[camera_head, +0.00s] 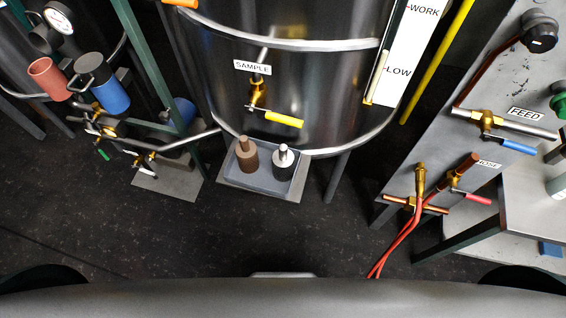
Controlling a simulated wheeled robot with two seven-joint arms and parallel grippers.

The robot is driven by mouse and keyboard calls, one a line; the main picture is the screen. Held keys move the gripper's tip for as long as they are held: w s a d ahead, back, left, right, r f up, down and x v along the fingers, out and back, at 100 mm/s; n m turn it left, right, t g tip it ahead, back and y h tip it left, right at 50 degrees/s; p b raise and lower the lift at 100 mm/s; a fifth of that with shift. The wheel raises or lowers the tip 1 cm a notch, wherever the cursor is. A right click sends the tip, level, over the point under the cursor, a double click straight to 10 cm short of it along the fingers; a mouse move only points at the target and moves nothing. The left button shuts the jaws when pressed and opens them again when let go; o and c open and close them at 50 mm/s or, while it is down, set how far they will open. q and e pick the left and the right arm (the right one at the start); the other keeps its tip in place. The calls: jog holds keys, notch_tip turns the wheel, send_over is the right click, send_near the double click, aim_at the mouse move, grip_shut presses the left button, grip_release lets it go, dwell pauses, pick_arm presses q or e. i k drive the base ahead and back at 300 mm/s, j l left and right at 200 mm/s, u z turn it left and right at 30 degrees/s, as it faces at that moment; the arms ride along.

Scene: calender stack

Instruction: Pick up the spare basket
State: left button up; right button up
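Nothing in view is labelled as a spare basket, and I cannot tell which thing it is. At the upper left a red cup-like cylinder (49,79) stands beside a blue cylinder (108,92) with a dark loop handle on top. Another blue cylinder (183,113) is lower down, partly hidden behind a green post. A shallow grey-blue tray (262,185) under the tank holds a brown bottle-shaped piece (247,157) and a dark one with a pale top (283,164). Neither of my grippers is in view.
A large dark tank (300,90) with a SAMPLE valve (257,97) stands in the middle. Pipes and a gauge (58,18) are at the left. A grey panel (480,110) with FEED and HOSE valves and a red hose (398,243) is at the right. The dark floor (200,235) in front is clear.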

aim_at(283, 158)
jog(key=z, duration=1.55)
jog(key=k+l, duration=0.15)
jog(key=k, duration=0.45)
jog(key=k+l, duration=0.15)
jog(key=k, duration=0.4)
